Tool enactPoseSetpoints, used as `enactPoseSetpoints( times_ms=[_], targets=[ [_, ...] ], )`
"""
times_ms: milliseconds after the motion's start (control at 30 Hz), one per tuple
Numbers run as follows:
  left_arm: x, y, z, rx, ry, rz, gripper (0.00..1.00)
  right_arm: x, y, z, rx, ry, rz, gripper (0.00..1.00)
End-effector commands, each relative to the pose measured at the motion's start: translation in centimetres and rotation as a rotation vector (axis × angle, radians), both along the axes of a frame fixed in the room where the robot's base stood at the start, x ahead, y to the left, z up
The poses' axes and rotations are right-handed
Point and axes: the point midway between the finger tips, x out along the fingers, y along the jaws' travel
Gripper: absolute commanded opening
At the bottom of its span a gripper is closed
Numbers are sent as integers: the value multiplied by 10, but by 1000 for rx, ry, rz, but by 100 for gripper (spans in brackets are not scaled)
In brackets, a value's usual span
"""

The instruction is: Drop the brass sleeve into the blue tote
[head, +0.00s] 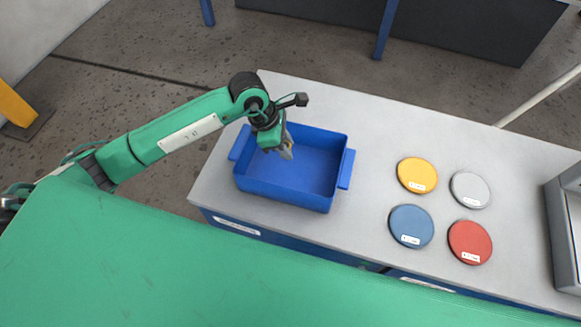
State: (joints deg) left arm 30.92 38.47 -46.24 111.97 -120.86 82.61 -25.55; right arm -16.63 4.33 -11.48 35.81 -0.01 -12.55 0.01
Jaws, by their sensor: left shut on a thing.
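The blue tote (292,197) stands open on the left part of the grey bench, with a handle on each side. My left gripper (287,152) comes in from the left and points down over the tote, above its left half. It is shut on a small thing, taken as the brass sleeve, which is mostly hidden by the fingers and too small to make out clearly. The visible floor of the tote looks empty. My right gripper is not in view.
The grey bench (370,135) carries four-coloured round discs: yellow (417,175), grey (469,189), blue (411,226) and red (470,242). A grey metal-edged box (562,235) stands at the right end. The bench between tote and discs is clear.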

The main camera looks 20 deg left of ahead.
Motion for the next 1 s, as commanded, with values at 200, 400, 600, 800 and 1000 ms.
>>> enactPoseSetpoints(
  times_ms=[200,400,600,800,1000],
  targets=[
    [0,0,1,0,0,0,38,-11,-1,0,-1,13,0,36],
    [0,0,1,0,0,0,53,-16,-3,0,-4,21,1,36],
    [0,1,2,0,-1,0,53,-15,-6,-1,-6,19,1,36],
    [-1,10,22,0,-6,0,53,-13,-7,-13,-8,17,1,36],
    [-5,28,64,2,-7,1,53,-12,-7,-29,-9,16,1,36]
  ],
)
